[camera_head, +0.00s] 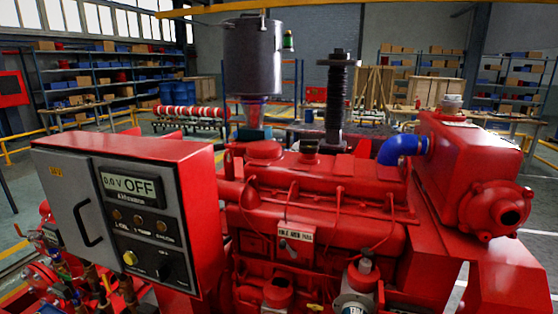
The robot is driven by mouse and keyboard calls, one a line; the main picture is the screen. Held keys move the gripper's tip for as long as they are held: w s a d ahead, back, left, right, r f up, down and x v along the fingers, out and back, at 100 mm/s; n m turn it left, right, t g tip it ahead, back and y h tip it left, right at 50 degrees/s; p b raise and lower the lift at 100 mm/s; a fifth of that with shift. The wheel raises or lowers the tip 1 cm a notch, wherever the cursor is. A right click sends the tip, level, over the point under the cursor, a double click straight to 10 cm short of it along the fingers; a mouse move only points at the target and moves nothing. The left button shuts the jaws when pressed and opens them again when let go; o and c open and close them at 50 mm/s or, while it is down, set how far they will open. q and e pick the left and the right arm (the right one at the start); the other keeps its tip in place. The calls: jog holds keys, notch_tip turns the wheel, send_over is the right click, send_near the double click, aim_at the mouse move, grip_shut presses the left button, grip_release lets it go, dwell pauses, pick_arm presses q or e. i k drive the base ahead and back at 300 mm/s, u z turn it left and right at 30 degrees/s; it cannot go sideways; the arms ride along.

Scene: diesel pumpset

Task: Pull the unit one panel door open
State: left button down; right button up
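The unit one panel (182,185) is a red box with a grey front at the left of the head view. Its grey door (70,190) carries a black bar handle (87,222) and looks shut. To the right of the handle, the panel front has a display (132,187) reading "0.0 V OFF", a row of small indicators, a yellow button (130,258) and a black rotary knob (163,267). Neither of my grippers shows in this view.
A large red diesel engine (320,210) fills the middle, close beside the panel. A red tank with a pump-like outlet (465,165) stands at the right. Pipes and valves (85,285) crowd the lower left below the panel. Shelves (110,75) stand far behind.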

aim_at(69, 183)
jog(key=u, duration=1.35)
